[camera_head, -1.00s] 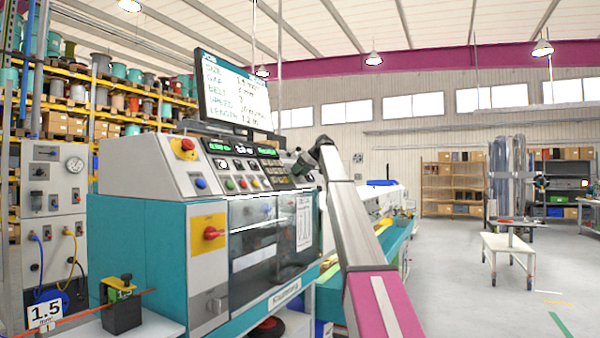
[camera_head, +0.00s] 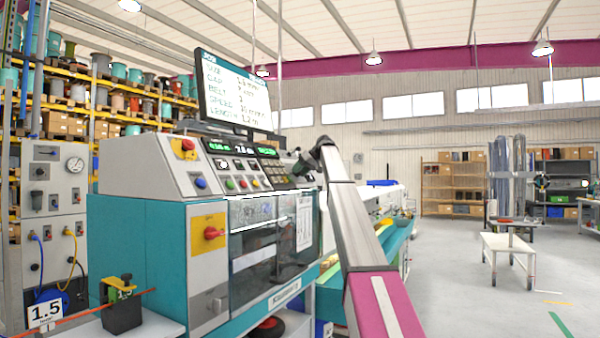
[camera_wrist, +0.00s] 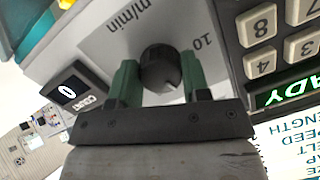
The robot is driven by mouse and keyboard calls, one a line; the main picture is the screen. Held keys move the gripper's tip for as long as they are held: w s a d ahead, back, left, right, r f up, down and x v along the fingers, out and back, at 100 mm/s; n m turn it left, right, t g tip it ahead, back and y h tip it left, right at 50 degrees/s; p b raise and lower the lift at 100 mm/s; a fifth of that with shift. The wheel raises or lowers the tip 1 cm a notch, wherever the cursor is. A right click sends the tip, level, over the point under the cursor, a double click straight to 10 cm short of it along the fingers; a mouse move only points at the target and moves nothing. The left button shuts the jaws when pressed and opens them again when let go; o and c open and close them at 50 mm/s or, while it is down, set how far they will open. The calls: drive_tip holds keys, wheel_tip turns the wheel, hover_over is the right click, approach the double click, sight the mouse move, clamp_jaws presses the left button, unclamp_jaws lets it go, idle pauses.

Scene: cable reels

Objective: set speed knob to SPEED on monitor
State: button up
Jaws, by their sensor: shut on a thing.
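The black round speed knob (camera_wrist: 160,68) sits on a pale panel marked "m/min", with a "10" on its right in the wrist view. My gripper (camera_wrist: 160,82) has its two green fingers on either side of the knob, shut on it. In the head view my gripper (camera_head: 304,165) is at the right end of the machine's control panel, and the knob is hidden there. The monitor (camera_head: 236,92) stands above the panel. It lists several lines, including SPEED with a value in m/min that is too blurred to read surely.
A keypad (camera_wrist: 270,35) and a green-lit display (camera_wrist: 290,92) lie close to the right of my gripper in the wrist view. A small "0" counter (camera_wrist: 70,93) is on the left. A red emergency button (camera_head: 187,145) is on the panel's left end.

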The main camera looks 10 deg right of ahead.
drive_tip(key=m, duration=0.4)
drive_tip(key=shift+y, duration=0.4)
drive_tip(key=m, duration=0.4)
drive_tip(key=shift+m+y, duration=0.4)
drive_tip(key=o, duration=0.9)
drive_tip(key=v, duration=1)
drive_tip(key=shift+s+d+r, duration=0.1)
drive_tip(key=shift+d+r, duration=0.1)
drive_tip(key=shift+d, duration=0.1)
